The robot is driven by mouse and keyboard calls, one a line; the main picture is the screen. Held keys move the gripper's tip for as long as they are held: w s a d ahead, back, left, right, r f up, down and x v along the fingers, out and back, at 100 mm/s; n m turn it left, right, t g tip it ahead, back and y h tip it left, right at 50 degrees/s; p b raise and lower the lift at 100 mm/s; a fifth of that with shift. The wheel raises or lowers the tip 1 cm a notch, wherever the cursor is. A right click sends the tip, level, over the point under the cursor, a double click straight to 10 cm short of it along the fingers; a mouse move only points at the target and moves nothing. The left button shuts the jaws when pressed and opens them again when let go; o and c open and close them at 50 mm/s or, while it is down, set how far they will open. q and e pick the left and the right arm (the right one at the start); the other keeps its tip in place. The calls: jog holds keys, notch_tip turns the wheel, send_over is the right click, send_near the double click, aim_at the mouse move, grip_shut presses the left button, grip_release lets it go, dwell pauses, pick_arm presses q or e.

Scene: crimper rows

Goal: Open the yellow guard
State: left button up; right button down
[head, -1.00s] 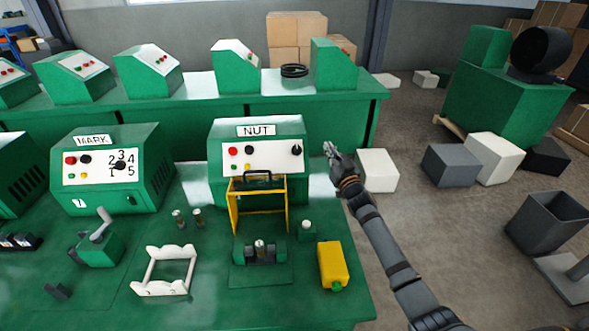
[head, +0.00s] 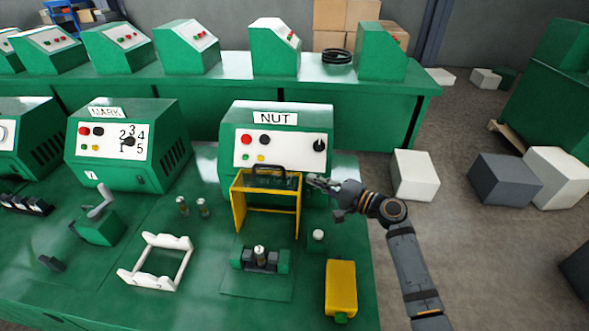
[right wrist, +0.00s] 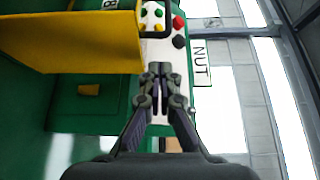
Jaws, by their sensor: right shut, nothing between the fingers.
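The yellow guard (head: 238,210) is a frame at the front of the green NUT machine (head: 230,125), below its white button panel. A black handle (head: 270,170) stands on its top edge. My right gripper (head: 318,182) is shut and empty, just right of the guard's upper right corner and apart from the handle. In the right wrist view, my right gripper (right wrist: 160,75) points towards the panel, with the yellow guard (right wrist: 75,35) at upper left and part of the black handle (right wrist: 155,20) just beyond the fingertips. My left gripper is not in view.
A small fixture (head: 261,260) sits in front of the guard. A white rack (head: 183,265) lies left. The MARK machine (head: 160,110) stands further left.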

aim_at(293, 176)
jog(key=p+x, duration=0.1)
jog(key=x, duration=0.6)
jog(key=shift+w+a, duration=0.15)
jog(key=shift+w, duration=0.1)
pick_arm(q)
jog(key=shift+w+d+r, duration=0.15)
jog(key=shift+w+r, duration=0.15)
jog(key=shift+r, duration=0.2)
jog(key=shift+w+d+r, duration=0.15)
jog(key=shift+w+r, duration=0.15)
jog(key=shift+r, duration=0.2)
pick_arm(e)
jog(key=shift+w+a+f, duration=0.15)
jog(key=shift+w+a, duration=0.15)
